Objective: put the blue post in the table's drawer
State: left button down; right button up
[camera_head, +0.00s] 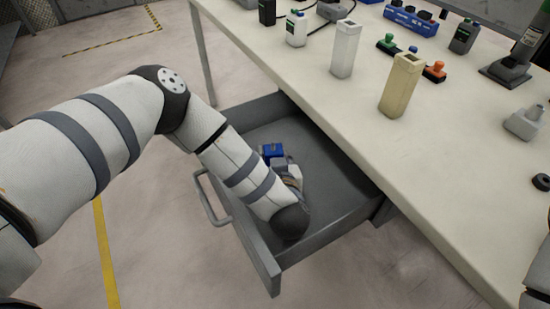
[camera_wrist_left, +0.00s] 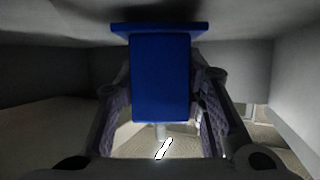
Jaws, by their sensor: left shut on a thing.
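The blue post (camera_head: 273,151) is inside the open grey drawer (camera_head: 335,155) of the table, in the head view partly hidden by my left gripper. My left gripper (camera_head: 281,163) reaches down into the drawer and is shut on the post. In the left wrist view the blue post (camera_wrist_left: 160,78) stands between the two fingers of my left gripper (camera_wrist_left: 163,95), with its wide flange close to a grey surface. I cannot tell whether the flange touches that surface. My right gripper is not in view.
The white tabletop (camera_head: 440,150) overhangs the back of the drawer. On it stand a beige post (camera_head: 401,86), a white post (camera_head: 345,50), an orange-topped piece (camera_head: 435,70) and several other items. The drawer's front panel and handle (camera_head: 212,203) stick out over open floor.

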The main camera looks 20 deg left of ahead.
pick_arm(q)
jog(key=shift+f, duration=0.45)
jog(key=c, duration=1.1)
grip_release()
jog(key=shift+o, duration=0.2)
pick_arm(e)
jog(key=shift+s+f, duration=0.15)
pick_arm(q)
jog(key=p+v, duration=0.1)
jog(key=v, duration=0.1)
jog(key=p+v, duration=0.1)
jog(key=v, duration=0.1)
jog(key=r+p+v, duration=0.1)
jog(key=v, duration=0.2)
jog(key=shift+w+d, duration=0.1)
jog(key=shift+w, duration=0.05)
jog(key=shift+s+d, duration=0.1)
jog(key=shift+s, duration=0.2)
jog(key=shift+s+f, duration=0.1)
jog(key=shift+f, duration=0.15)
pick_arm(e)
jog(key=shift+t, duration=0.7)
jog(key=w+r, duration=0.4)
